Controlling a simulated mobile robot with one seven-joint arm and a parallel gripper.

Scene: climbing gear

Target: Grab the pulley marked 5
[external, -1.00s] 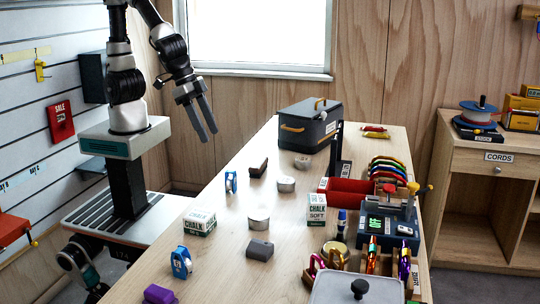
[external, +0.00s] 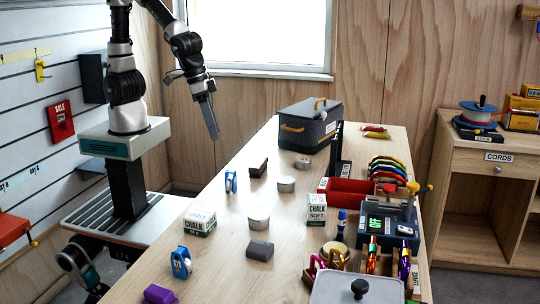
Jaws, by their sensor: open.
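Two blue pulleys stand on the wooden table. One (external: 231,181) is near the left edge, midway along the table. The other (external: 181,262) is closer to the camera, in front of the left chalk box. Their marks are too small to read, so I cannot tell which bears a 5. My gripper (external: 213,131) is open and empty, pointing down in the air to the left of the table's far part. It is above and behind the farther pulley, apart from it. Its fingers overlap in this view.
Chalk boxes (external: 199,222) and (external: 316,207), grey-white discs (external: 259,222), a grey block (external: 260,250), a brown block (external: 258,168) and a purple block (external: 159,294) are spread over the table (external: 222,268). A lidded grey box (external: 310,127) stands at the back.

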